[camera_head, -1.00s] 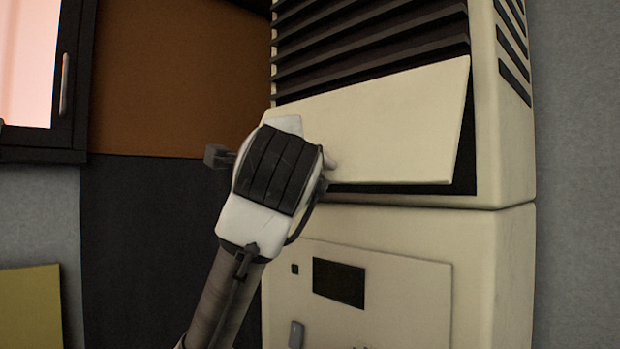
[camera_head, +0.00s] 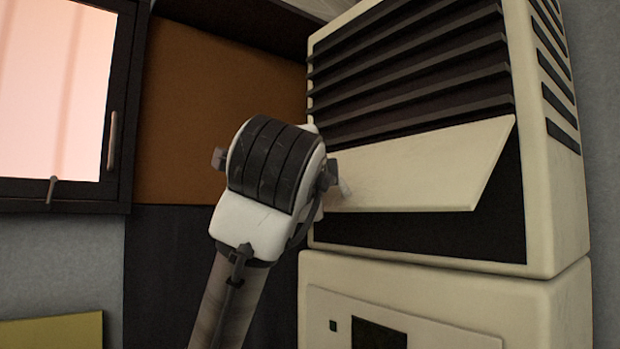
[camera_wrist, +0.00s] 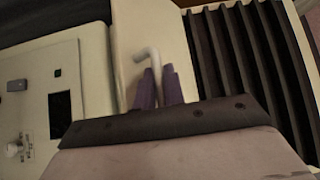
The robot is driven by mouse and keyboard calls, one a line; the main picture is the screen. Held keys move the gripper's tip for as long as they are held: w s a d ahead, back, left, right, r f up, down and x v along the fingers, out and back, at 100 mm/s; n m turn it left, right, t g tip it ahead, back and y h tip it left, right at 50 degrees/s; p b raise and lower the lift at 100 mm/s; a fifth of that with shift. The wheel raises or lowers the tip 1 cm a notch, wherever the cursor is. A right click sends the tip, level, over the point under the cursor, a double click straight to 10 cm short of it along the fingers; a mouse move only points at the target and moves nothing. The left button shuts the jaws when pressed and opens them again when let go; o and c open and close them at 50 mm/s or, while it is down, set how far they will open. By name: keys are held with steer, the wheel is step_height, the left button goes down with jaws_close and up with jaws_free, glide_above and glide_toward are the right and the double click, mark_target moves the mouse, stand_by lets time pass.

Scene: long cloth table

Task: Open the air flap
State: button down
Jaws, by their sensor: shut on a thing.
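The air flap (camera_head: 430,165) is a cream panel below the dark louvres of a tall cream unit. Its lower edge stands out from the body, and a dark opening (camera_head: 450,234) shows under it. My gripper (camera_head: 332,188) is at the flap's left side, its fingers mostly hidden behind the wrist in the head view. In the wrist view, the flap (camera_wrist: 150,30) lies behind the two purplish fingers (camera_wrist: 159,86). A bent white handle (camera_wrist: 148,57) rises from between them, and the gripper is shut on it.
Dark louvres (camera_head: 410,75) run above the flap. A lower cream housing (camera_head: 400,290) with a dark display (camera_head: 378,334) stands below. A dark-framed window (camera_head: 60,110) with a handle is at left, with a brown panel (camera_head: 220,95) between.

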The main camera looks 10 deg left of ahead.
steer(key=c, duration=1.8)
jaws_free()
steer(key=shift+d, duration=0.1)
steer(key=shift+o, duration=0.2)
steer(key=s+d+b, duration=0.1)
steer(key=s+b, duration=0.4)
steer(key=s, duration=0.8)
steer(key=shift+s+f, duration=0.35)
